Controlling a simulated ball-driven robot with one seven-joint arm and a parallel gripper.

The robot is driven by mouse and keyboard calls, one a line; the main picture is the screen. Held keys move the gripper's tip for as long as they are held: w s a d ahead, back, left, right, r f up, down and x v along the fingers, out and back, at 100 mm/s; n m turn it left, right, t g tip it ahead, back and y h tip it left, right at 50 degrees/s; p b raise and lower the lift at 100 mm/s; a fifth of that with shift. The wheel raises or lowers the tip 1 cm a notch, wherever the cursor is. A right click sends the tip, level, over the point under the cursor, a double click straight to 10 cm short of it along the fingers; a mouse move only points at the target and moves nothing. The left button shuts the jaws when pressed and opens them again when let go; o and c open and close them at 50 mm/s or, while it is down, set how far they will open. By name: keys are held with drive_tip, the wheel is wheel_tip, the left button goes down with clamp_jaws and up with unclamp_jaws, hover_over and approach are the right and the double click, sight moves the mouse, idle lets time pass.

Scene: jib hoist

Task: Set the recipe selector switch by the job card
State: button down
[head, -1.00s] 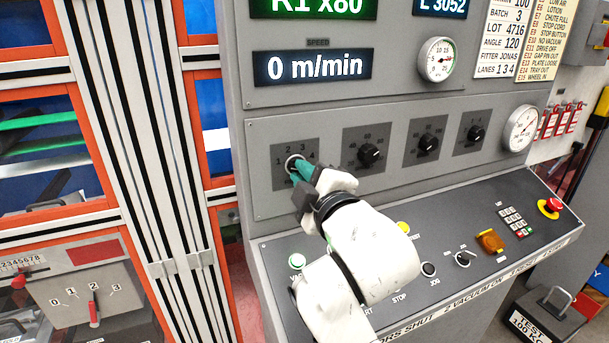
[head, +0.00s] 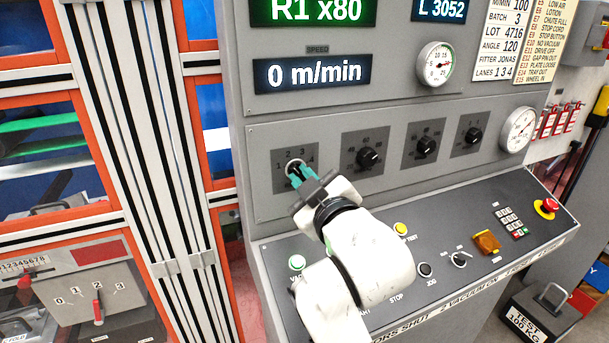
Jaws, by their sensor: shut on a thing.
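The recipe selector switch (head: 295,167) is the leftmost knob on the grey panel, on a dark plate marked 1 to 4. My gripper (head: 299,175) is shut on its knob, with teal fingertips on either side. The fingers hide part of the knob and the lower plate, so I cannot tell where its pointer stands. The job card (head: 508,42) is at the upper right; its top is cut off. The green display (head: 313,10) reads R1 x80.
Three more black knobs (head: 368,157) sit to the right of the switch. The speed display (head: 313,72) reads 0 m/min. An orange-framed cabinet stands left.

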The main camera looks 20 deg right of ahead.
drive_tip(key=shift+m, duration=1.2)
drive_tip(key=c, duration=1.1)
unclamp_jaws()
drive_tip(key=shift+c, duration=0.2)
drive_tip(key=s, duration=1)
drive_tip(key=shift+s+b, duration=0.4)
drive_tip(key=shift+b, duration=0.05)
